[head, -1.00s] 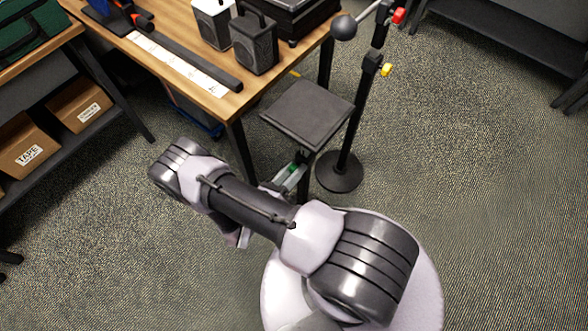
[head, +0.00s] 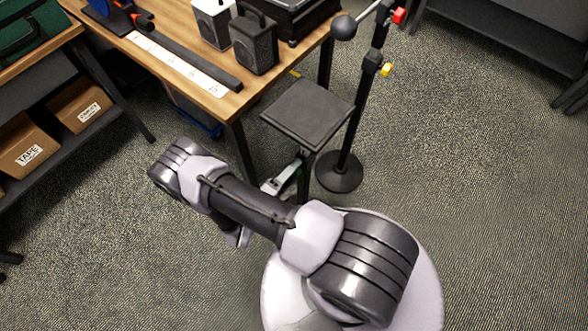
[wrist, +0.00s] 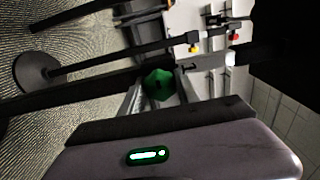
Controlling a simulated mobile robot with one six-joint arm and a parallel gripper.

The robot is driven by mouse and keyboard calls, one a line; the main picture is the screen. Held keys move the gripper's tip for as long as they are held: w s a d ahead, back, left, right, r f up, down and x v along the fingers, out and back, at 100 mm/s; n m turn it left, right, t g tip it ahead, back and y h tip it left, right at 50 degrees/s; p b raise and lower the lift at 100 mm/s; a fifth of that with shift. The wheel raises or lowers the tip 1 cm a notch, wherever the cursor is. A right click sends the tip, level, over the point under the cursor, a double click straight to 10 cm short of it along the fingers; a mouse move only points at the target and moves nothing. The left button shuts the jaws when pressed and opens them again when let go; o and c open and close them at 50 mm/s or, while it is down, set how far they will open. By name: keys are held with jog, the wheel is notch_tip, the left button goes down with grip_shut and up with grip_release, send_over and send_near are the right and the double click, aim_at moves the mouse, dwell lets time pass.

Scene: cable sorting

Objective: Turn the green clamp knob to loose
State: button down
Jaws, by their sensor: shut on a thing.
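The green clamp knob (wrist: 157,84) shows in the middle of the wrist view, between the two pale fingers of my gripper (wrist: 157,96). My gripper is shut on the knob, with a finger on each side. In the head view my gripper (head: 282,182) is beside the post of a stand with a square black top plate (head: 308,114), below the plate. The knob is mostly hidden there by my gripper and the plate. I cannot read from the frames whether the clamp is tight or loose.
A slim black stand (head: 354,130) with a round base, a red knob (head: 399,15) and a yellow knob (head: 386,69) is just right of the plate. The wooden table (head: 180,45) carries speakers (head: 254,42) and a ruler-like strip. Carpet is clear at right.

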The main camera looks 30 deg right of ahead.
jog(key=shift+n, duration=0.9)
jog(key=c, duration=0.9)
grip_release()
jog(key=p+v, duration=0.2)
jog(key=v, duration=1.5)
jog(key=shift+a+p, duration=0.2)
jog(key=shift+p, duration=0.15)
